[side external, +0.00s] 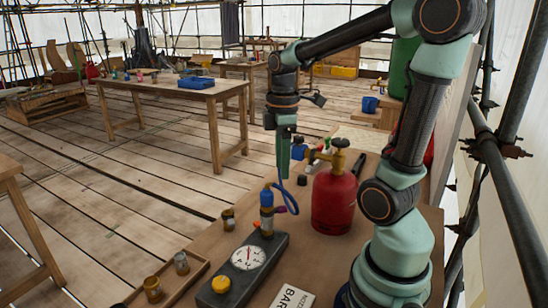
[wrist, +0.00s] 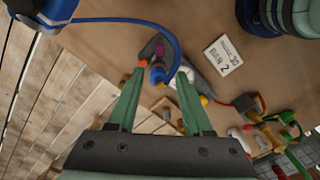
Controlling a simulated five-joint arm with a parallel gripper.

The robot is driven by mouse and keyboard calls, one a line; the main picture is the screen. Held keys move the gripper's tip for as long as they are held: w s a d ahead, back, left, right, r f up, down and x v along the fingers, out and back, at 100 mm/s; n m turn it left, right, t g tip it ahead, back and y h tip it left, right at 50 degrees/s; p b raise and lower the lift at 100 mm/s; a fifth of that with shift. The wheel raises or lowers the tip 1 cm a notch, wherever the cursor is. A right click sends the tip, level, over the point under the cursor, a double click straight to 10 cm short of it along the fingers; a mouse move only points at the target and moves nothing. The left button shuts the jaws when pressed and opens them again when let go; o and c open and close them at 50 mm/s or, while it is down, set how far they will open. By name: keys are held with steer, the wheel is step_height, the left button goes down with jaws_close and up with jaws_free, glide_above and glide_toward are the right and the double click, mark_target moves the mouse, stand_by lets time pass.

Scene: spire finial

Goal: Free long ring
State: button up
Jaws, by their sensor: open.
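My gripper (side external: 283,168) is open and empty, pointing down above the workbench, behind the blue-topped torch piece. In the wrist view its two green fingers (wrist: 160,76) are apart, with the blue-topped piece (wrist: 158,73) seen beyond the tips. That piece (side external: 267,208) stands upright by the dark gauge block (side external: 272,245), with a blue hose attached. I cannot tell which of these, if any, is the long ring.
A red gas bottle (side external: 334,198) with a brass valve stands close right of my gripper. A white printed card (side external: 292,297) lies at the front; it also shows in the wrist view (wrist: 223,55). Another table (side external: 165,88) with tools stands across the plank floor.

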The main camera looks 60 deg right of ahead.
mark_target(281, 208)
step_height(281, 208, down, 11)
steer(key=shift+r, duration=0.2)
stand_by(0.3)
jaws_close()
